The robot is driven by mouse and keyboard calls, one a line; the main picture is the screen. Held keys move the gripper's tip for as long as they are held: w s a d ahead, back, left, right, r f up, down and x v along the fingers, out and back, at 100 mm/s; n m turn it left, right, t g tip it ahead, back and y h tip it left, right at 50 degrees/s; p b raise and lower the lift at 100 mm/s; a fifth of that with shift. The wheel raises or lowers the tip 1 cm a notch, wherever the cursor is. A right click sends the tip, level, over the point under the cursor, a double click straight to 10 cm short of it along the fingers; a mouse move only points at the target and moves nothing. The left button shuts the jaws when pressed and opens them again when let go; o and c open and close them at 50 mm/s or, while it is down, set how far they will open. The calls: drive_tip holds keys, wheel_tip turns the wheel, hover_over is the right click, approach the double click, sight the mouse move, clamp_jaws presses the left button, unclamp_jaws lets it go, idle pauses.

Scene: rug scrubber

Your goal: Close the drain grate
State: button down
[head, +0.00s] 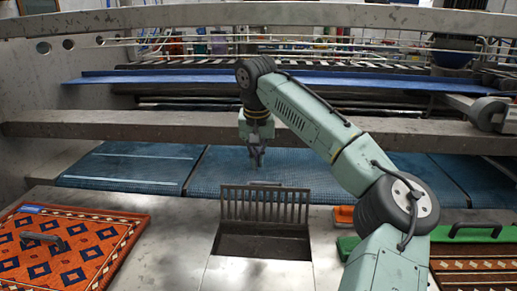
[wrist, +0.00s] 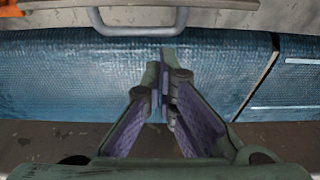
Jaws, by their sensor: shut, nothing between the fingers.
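The drain grate (head: 265,206), a dark barred panel, stands upright at the back edge of the rectangular drain opening (head: 262,244) in the metal counter. The opening is uncovered. My gripper (head: 257,160) hangs pointing down above the blue mesh belt, just beyond the grate's top edge in the picture. I see no contact with the grate. In the wrist view my gripper (wrist: 160,75) has its fingertips together with nothing between them. A grey bar-shaped handle (wrist: 137,29) shows ahead of the fingertips; it looks like part of the grate's top, but I cannot be sure.
A patterned orange rug (head: 75,245) with a dark handled tool (head: 42,240) lies left of the drain. A metal beam (head: 130,125) crosses behind the belt (head: 140,165).

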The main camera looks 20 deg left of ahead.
drive_tip(key=p+x, duration=0.1)
drive_tip(key=x, duration=0.4)
drive_tip(key=shift+w+f, duration=0.15)
drive_tip(key=shift+f, duration=0.15)
